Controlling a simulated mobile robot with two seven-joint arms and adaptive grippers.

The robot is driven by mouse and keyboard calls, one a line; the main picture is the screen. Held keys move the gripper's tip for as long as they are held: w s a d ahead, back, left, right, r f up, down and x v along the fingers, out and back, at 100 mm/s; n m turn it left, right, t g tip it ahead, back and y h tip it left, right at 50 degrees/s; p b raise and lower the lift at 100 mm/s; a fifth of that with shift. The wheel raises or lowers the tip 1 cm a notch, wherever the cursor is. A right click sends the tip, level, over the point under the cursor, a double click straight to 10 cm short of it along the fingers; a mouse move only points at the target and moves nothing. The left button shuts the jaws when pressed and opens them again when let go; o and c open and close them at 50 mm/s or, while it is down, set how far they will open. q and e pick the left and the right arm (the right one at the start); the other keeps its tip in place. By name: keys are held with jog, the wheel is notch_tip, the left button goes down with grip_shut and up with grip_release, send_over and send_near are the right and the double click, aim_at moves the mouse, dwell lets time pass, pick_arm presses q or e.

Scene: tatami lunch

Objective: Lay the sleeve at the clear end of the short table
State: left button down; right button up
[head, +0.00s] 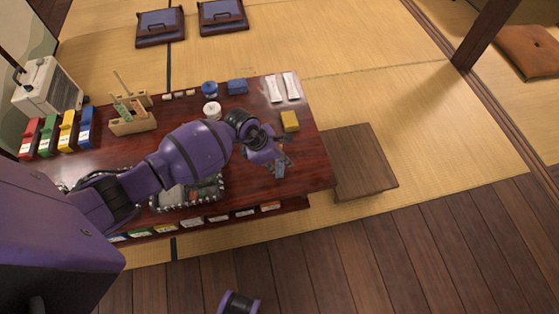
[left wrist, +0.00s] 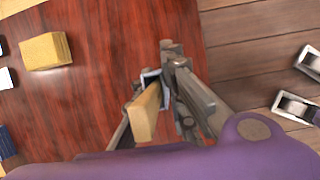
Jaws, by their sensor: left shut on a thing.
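My left gripper (head: 270,158) is over the right end of the dark red table (head: 318,172). It is shut on a thin tan piece (left wrist: 146,110), which I take to be the sleeve. In the left wrist view, the fingers (left wrist: 160,100) are around it, and it stands on edge with its lower part partly hidden by the gripper. I cannot tell whether it touches the table.
A yellow block (head: 289,121) lies on the table beyond the gripper, with two white slips (head: 284,87) behind it. A cluttered tray (head: 188,205) is under my left arm. A low brown wooden piece (head: 362,160) stands off the table's right end.

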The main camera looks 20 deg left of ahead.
pick_arm(q)
jog(key=c, duration=1.8)
grip_release()
pick_arm(e)
jog(key=shift+s+f, duration=0.2)
jog(key=shift+s, duration=0.1)
